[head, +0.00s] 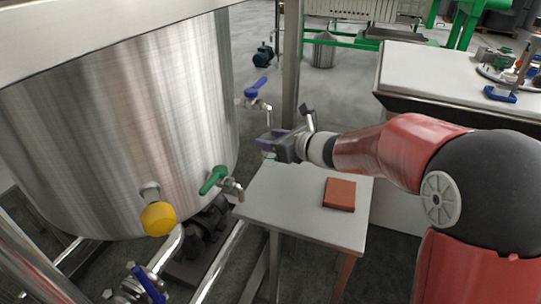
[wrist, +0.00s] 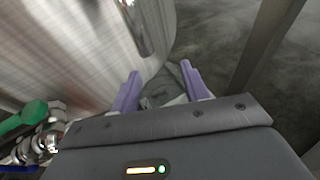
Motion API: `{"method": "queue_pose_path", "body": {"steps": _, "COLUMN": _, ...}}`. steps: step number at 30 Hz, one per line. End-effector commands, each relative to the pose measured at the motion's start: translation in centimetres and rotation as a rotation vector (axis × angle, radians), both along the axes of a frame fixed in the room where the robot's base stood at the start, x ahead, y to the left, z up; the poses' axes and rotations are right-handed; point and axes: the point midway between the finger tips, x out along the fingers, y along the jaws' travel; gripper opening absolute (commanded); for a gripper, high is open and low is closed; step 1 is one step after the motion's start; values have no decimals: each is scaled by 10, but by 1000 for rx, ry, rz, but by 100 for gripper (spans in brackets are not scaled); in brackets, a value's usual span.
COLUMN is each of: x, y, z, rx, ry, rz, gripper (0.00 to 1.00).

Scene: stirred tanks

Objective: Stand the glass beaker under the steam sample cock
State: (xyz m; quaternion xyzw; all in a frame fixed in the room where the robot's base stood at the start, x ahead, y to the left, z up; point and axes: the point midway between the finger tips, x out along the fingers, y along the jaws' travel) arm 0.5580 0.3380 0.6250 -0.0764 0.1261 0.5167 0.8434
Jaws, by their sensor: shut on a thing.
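My gripper (head: 270,143), with purple fingers, is beside the tank wall, above the far left corner of a small grey table. It also shows in the wrist view (wrist: 160,78). It is shut on the glass beaker (head: 268,154), which is clear and hard to make out; between the fingers in the wrist view only a faint pale shape shows. Three cocks are on the tank: blue-handled (head: 256,88), green-handled (head: 212,180) and yellow-handled (head: 158,217). No label tells which is for steam. The blue-handled cock's spout is close to my gripper, slightly above it.
The small grey table (head: 290,215) holds a red-brown block (head: 340,194) and is otherwise clear. The steel tank (head: 120,120) fills the left. A metal post (head: 290,60) stands just behind my gripper. A white bench (head: 440,75) with tools is at the back right.

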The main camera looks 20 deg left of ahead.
Motion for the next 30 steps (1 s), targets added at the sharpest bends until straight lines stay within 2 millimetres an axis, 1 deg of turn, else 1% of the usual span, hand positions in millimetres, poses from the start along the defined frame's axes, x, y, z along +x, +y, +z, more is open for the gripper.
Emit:
{"method": "queue_pose_path", "body": {"steps": 4, "x": 0, "y": 0, "z": -12, "rx": 1, "ry": 1, "rz": 1, "gripper": 19}}
{"method": "queue_pose_path", "body": {"steps": 9, "x": -1, "y": 1, "z": -41, "rx": 0, "ry": 3, "rz": 2, "gripper": 19}}
{"method": "queue_pose_path", "body": {"steps": 12, "x": -1, "y": 2, "z": -51, "rx": 0, "ry": 1, "rz": 3, "gripper": 19}}
{"method": "queue_pose_path", "body": {"steps": 26, "x": 0, "y": 4, "z": -58, "rx": 1, "ry": -3, "rz": 2, "gripper": 19}}
{"method": "queue_pose_path", "body": {"steps": 27, "x": 0, "y": 4, "z": -57, "rx": 1, "ry": -3, "rz": 2, "gripper": 48}}
{"method": "queue_pose_path", "body": {"steps": 30, "x": 0, "y": 4, "z": -56, "rx": 1, "ry": -2, "rz": 2, "gripper": 61}}
